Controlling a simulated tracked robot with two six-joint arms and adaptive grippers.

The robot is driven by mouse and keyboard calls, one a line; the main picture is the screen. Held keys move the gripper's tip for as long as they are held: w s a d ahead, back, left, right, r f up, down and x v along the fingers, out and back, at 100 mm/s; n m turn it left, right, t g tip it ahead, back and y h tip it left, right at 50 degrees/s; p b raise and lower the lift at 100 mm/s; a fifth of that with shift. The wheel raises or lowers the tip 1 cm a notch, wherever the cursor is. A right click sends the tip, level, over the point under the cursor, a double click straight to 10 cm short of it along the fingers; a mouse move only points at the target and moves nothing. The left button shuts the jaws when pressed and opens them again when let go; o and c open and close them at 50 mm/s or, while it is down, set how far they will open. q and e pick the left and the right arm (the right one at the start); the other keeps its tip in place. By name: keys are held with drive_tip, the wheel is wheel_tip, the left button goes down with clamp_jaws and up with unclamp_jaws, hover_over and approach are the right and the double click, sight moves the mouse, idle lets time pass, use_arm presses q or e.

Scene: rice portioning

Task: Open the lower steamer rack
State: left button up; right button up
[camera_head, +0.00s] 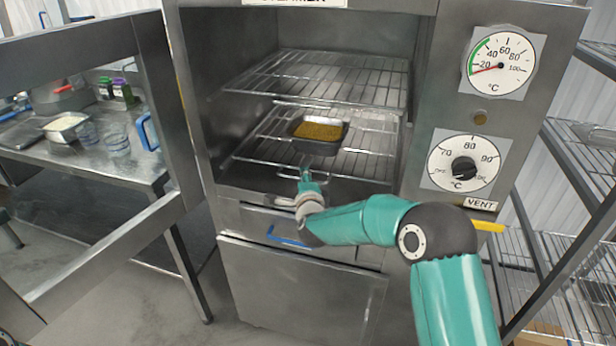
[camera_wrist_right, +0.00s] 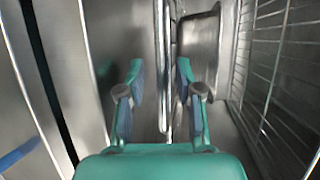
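The lower steamer rack (camera_head: 258,152) is a wire shelf inside the open steamer, with a looped wire handle at its front edge. A metal pan (camera_head: 318,146) of yellow-brown grain sits on it. My right gripper (camera_head: 305,172) is at the front of this rack, by the handle. In the right wrist view my right gripper (camera_wrist_right: 159,70) has its two fingers apart, with thin metal bars (camera_wrist_right: 163,95) between them or just beyond. I cannot tell whether they touch. The pan's side (camera_wrist_right: 203,45) shows just past the right finger. My left gripper is not in view.
An upper wire rack (camera_head: 320,78) above is empty. The steamer's framed door (camera_head: 160,100) stands open at left. A drawer with a blue handle (camera_head: 286,239) is below. A yellow vent lever (camera_head: 488,226) sticks out at right. A side table (camera_head: 90,160) holds containers.

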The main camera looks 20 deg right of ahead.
drive_tip(key=shift+w, duration=0.25)
clamp_jaws()
drive_tip(key=shift+f, duration=0.1)
